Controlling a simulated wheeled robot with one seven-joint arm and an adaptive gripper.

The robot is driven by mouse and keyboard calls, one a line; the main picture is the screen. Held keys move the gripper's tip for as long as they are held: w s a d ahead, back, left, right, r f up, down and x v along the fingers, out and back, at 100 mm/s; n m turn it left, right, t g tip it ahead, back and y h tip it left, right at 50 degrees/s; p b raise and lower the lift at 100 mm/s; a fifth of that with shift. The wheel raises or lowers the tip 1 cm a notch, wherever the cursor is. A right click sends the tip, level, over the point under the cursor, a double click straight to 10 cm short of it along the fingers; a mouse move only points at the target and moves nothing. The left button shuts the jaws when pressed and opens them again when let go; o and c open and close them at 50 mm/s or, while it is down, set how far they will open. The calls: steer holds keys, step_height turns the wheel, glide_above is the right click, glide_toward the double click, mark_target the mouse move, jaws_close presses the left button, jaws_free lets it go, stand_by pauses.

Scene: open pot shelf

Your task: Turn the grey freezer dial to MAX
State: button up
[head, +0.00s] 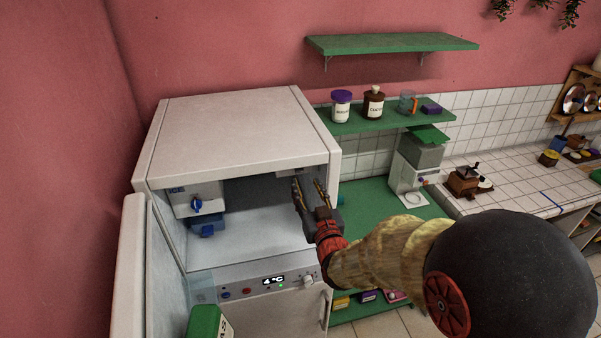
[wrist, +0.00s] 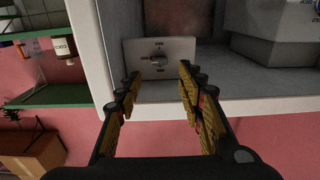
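A small grey dial (wrist: 158,61) sits on a pale plate (wrist: 177,48) inside the open white cabinet, ahead of my fingertips in the wrist view. Tiny lettering stands above and below the dial, too small to read. I cannot tell its exact setting. My gripper (head: 307,184) is at the right side of the cabinet opening. Its two fingers are spread and empty in the wrist view (wrist: 159,72), with the dial between them in the picture and apart from them.
A blue knob (head: 196,205) is on a white box at the cabinet's left. The open door (head: 129,270) stands at left. Below, a front panel has a 4 °C display (head: 273,280) and a pale knob (head: 308,281). Green shelves (head: 390,120) stand right.

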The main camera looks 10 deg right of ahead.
mark_target(300, 171)
steer(key=w+p, duration=0.1)
steer(key=w, duration=0.6)
steer(key=shift+w, duration=0.2)
steer(key=c, duration=0.3)
jaws_close()
